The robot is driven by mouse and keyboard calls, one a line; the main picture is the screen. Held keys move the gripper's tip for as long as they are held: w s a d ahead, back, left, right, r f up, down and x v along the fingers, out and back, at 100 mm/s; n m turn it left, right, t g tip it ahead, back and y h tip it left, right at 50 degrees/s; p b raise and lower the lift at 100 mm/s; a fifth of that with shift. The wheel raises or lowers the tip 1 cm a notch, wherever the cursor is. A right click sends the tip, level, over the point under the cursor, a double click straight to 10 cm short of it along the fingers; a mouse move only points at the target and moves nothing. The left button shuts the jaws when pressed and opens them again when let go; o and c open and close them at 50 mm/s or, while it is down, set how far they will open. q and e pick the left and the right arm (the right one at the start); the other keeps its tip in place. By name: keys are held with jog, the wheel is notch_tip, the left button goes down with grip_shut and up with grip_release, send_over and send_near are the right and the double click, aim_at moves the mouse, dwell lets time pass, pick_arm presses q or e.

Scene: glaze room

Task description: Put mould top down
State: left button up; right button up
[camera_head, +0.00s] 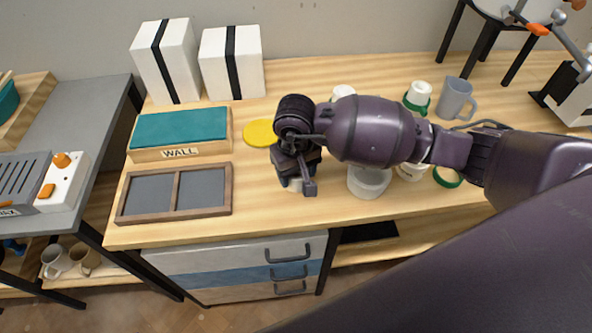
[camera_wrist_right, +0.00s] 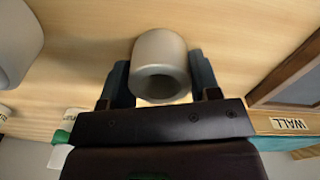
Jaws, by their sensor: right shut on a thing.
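The mould top (camera_wrist_right: 157,48), a pale grey-white round piece with a hollow end, sits between the fingers of my right gripper (camera_wrist_right: 160,85). The right gripper is shut on it. In the head view the right gripper (camera_head: 296,184) points down over the table's front middle, and only a small pale part of the piece shows beneath it. Whether it touches the tabletop I cannot tell. A larger white round mould piece (camera_head: 369,182) stands to its right, partly under my arm. My left gripper is out of view.
A wooden divided tray (camera_head: 228,200) and a teal-topped box marked WALL (camera_head: 180,128) lie to the left. A yellow disc (camera_head: 259,133) is just behind the gripper. White boxes (camera_head: 232,62) stand at the back, a grey mug (camera_head: 453,97) at right. Bare table lies in front.

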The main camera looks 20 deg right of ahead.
jog(key=o, duration=0.9)
jog(key=shift+o, duration=0.2)
